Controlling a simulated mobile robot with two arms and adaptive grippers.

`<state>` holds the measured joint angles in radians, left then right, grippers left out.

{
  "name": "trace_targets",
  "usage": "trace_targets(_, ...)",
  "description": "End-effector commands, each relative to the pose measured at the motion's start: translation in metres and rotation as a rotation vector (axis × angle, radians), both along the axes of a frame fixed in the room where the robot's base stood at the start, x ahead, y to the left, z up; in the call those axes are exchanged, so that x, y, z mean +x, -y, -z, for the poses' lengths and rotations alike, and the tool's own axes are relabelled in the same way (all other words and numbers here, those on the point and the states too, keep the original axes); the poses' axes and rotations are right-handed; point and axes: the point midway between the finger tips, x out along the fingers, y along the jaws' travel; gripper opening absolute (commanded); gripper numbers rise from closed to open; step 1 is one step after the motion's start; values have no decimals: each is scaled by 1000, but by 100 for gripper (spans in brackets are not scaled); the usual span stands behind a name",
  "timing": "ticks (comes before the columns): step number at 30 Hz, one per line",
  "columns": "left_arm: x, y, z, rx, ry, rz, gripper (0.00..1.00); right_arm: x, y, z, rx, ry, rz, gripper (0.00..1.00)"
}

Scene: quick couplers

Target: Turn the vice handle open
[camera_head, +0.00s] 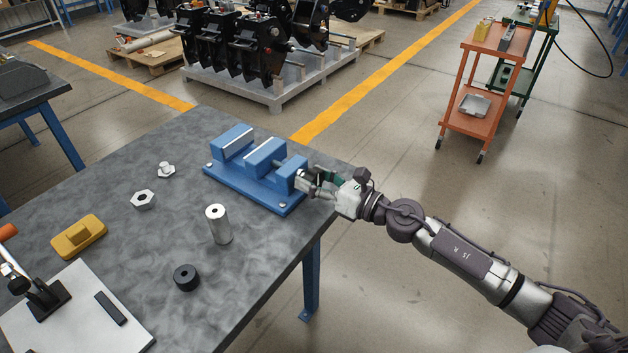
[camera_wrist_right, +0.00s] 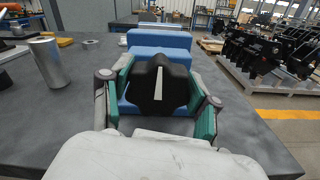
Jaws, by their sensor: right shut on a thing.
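The blue vice (camera_head: 232,187) is on the grey table near its far right corner, and its blue jaw blocks also show in the right wrist view (camera_wrist_right: 160,40). The vice handle is a black knob (camera_wrist_right: 160,88) with a white stripe, at the near end of the vice. The stripe stands about upright in the wrist view. My right gripper (camera_head: 310,184) reaches in from the right and is shut on the knob, with a green pad on each side. In the head view the gripper mostly hides the knob. My left gripper is not in view.
On the grey table (camera_head: 110,190) stand a metal cylinder (camera_head: 218,225), a black ring (camera_head: 186,278), a hex nut (camera_head: 144,200), a small bolt-like part (camera_head: 166,170) and a yellow block (camera_head: 80,236). A toggle clamp (camera_head: 45,298) is on a white plate at the lower left.

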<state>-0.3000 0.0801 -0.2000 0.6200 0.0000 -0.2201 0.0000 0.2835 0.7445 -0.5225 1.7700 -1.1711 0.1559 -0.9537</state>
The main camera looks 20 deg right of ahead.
Motion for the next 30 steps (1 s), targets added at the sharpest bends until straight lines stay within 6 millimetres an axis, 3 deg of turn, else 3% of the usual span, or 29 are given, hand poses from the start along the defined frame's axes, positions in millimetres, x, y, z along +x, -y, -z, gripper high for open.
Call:
trace_targets(16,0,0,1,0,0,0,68,-1,0,2,-21,12,-2,26)
trace_targets(17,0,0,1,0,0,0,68,-1,0,2,-22,11,-2,65)
trace_targets(20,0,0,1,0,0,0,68,-1,0,2,-21,12,-1,82)
trace_targets(21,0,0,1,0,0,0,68,-1,0,1,-20,12,-1,86)
trace_targets(30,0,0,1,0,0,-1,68,-1,0,1,-18,13,0,86)
